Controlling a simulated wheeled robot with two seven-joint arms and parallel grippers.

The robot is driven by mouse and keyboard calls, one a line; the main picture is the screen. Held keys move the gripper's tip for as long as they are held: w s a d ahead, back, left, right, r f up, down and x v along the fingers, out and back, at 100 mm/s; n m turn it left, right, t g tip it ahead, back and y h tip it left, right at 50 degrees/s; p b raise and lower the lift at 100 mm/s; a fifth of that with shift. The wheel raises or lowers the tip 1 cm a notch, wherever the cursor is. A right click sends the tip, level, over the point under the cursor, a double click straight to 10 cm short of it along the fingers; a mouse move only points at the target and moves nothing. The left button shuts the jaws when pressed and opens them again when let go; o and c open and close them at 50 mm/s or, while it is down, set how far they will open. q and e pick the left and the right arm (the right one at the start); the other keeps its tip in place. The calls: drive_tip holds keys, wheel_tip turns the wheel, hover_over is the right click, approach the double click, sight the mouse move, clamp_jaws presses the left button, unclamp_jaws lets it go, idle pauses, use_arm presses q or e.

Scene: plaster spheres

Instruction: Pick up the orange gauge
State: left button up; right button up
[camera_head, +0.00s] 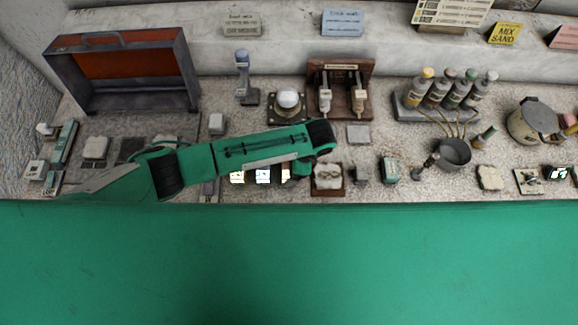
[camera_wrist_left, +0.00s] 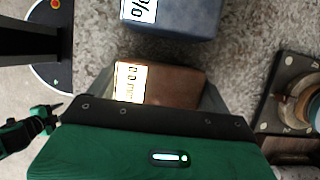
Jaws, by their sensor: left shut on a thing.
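The orange gauge (camera_wrist_left: 185,85) is a small brownish-orange box with a lit display on its left side in the left wrist view. My left gripper (camera_wrist_left: 165,90) is shut on it, with a finger on each side. In the head view the gauge's lit display (camera_head: 285,173) shows just beside the end of my left arm. The wrist and gripper hide most of it there. It seems to be at bench level; I cannot tell whether it touches the bench.
A blue gauge (camera_wrist_left: 183,18) stands close beside the held one; it also shows in the head view (camera_head: 263,176). Another gauge (camera_head: 237,177) is further left. A white sphere on a square base (camera_head: 288,104) stands behind. A plaster piece in a brown frame (camera_head: 328,178) is to the right.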

use_arm(q)
drive_tip(key=shift+r, duration=0.15)
drive_tip(key=shift+r, duration=0.6)
wheel_tip(320, 180, up, 6)
drive_tip(key=shift+w+d+r+b, duration=0.1)
drive_tip(key=shift+b, duration=0.8)
wheel_tip(320, 180, up, 12)
drive_tip(key=p, duration=0.1)
drive_tip(key=shift+r+p, duration=0.2)
drive_tip(key=shift+p, duration=0.2)
